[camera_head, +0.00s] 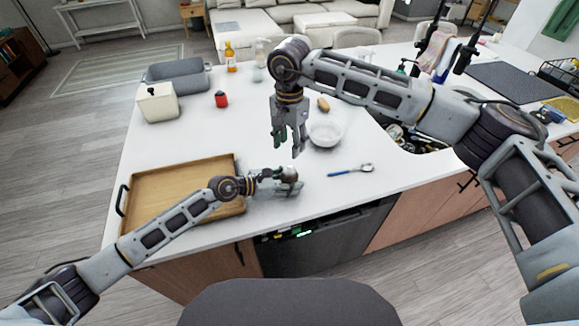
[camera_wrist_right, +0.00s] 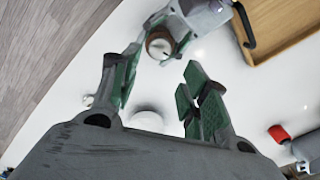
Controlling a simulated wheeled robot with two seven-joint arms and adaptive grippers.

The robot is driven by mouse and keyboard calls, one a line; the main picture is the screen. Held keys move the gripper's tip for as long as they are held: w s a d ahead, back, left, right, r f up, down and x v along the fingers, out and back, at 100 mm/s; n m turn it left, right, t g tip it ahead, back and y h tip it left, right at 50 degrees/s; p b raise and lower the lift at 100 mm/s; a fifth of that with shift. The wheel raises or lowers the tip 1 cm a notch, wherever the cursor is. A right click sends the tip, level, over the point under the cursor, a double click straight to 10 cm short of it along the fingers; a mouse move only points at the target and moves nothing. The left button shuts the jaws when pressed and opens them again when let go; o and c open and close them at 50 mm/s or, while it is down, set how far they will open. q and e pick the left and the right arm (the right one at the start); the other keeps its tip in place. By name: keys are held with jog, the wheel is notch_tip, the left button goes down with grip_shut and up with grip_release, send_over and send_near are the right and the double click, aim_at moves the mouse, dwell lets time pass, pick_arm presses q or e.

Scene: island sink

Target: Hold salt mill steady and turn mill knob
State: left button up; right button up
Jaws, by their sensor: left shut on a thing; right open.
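The salt mill (camera_head: 290,172) stands near the front edge of the white island, mostly hidden by my left gripper. In the right wrist view its round brown top with a pale knob (camera_wrist_right: 159,46) is seen from above. My left gripper (camera_head: 286,180) is shut on the mill from the left, low over the counter; part of it also shows in the right wrist view (camera_wrist_right: 182,28). My right gripper (camera_head: 290,146) points down, open and empty, above and a little behind the mill. In the right wrist view its green-padded fingers (camera_wrist_right: 163,62) are spread, with the mill top near the left fingertip.
A wooden tray (camera_head: 160,190) lies left of the mill. A glass bowl (camera_head: 326,133) stands close right of my right gripper. A blue-handled spoon (camera_head: 350,170) lies to the right. A red jar (camera_head: 221,99), white canister (camera_head: 157,103) and grey basin (camera_head: 178,74) stand farther back.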

aim_at(290, 169)
jog(key=shift+f, duration=5.1)
jog(key=c, duration=0.7)
